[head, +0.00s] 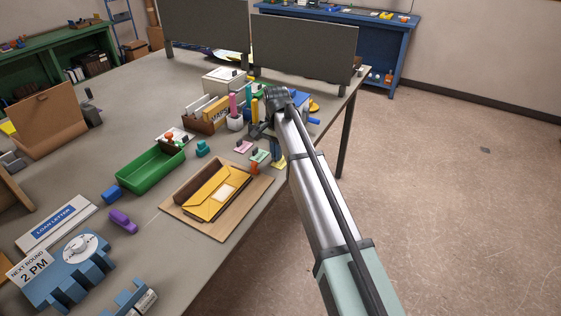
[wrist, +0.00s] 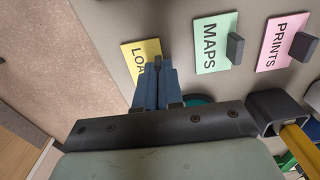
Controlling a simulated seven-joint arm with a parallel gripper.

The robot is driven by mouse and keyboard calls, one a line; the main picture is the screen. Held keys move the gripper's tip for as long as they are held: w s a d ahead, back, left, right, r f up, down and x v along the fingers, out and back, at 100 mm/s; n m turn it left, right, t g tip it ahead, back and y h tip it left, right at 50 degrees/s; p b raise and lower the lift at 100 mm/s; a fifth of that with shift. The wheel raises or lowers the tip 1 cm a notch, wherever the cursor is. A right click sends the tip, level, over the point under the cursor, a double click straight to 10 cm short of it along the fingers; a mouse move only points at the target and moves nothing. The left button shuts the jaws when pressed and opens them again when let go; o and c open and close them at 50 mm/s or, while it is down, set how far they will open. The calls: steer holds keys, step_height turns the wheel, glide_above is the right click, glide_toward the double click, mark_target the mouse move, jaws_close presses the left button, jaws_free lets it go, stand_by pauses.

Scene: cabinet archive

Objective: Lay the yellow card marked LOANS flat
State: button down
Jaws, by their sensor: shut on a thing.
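The yellow card (wrist: 141,52) shows in the wrist view with the letters "LOA" readable; the rest of its word is hidden behind my fingers. My gripper (wrist: 158,66) has its blue fingers close together at the card, shut on its small dark grip tab. In the head view the yellow card (head: 279,163) shows beside my arm, near the table's right edge, partly covered. I cannot tell whether it rests fully on the table or is slightly raised.
A green MAPS card (wrist: 214,43) and a pink PRINTS card (wrist: 282,42), each with a dark tab, lie beside the yellow one. The card box (head: 205,120), a green tray (head: 150,170) and a brown board with a yellow envelope (head: 215,192) stand left of my arm.

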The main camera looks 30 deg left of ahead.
steer(key=shift+r, duration=0.1)
steer(key=shift+r, duration=2.4)
steer(key=shift+d, duration=0.1)
